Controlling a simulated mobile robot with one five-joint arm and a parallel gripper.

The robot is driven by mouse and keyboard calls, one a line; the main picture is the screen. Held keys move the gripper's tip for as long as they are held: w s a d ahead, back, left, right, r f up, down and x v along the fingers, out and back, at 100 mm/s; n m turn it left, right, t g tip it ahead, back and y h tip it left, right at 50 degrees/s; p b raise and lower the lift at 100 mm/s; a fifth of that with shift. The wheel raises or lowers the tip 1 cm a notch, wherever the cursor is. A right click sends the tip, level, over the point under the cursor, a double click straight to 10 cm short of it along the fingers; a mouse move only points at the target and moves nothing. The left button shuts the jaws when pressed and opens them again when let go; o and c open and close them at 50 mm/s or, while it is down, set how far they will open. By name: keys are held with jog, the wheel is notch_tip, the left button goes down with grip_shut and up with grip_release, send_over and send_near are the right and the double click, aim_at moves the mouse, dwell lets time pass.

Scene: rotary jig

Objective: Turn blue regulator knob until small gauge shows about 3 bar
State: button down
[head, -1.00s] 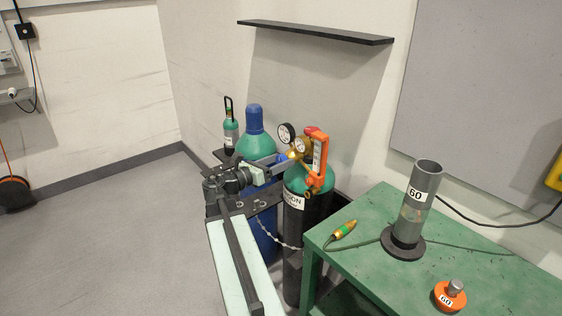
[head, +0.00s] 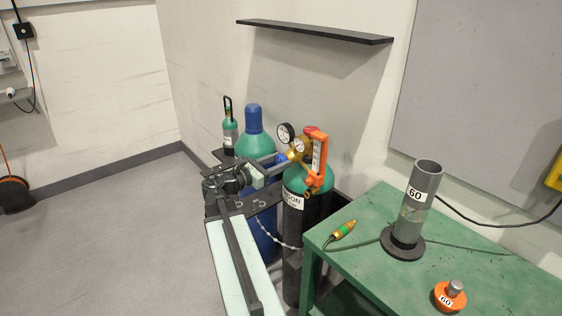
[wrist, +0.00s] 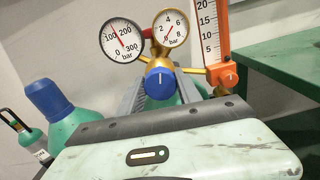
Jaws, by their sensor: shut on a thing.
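The blue regulator knob (wrist: 160,84) faces the wrist camera with its white mark pointing about straight up. My gripper (wrist: 163,96) is shut on the knob, one dark finger on each side of it. In the head view my gripper (head: 279,161) reaches the knob from the left, and the knob is mostly hidden. The small gauge (wrist: 171,27) sits above the knob at right, marked up to 8 bar. Its thin red needle seems to point down-left near the low end; the exact value is hard to read. The brass regulator (head: 297,152) is on the green-topped cylinder (head: 308,180).
A larger gauge (wrist: 121,40) stands left of the small one. An orange flowmeter (wrist: 221,75) is close on the right. A blue-capped cylinder (head: 254,145) stands behind my arm. A green table (head: 350,275) holding a grey tube (head: 414,200) is at right.

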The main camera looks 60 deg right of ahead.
jog(key=m, duration=0.8)
jog(key=shift+s+a+f+m, duration=0.15)
jog(key=shift+s+m, duration=0.15)
jog(key=c, duration=2.2)
grip_release()
jog(key=m, duration=0.4)
jog(key=c, duration=2.2)
grip_release()
jog(key=shift+s+m, duration=0.1)
jog(key=shift+m, duration=1.7)
jog(key=c, duration=2.2)
grip_release()
jog(key=c, duration=0.8)
grip_release()
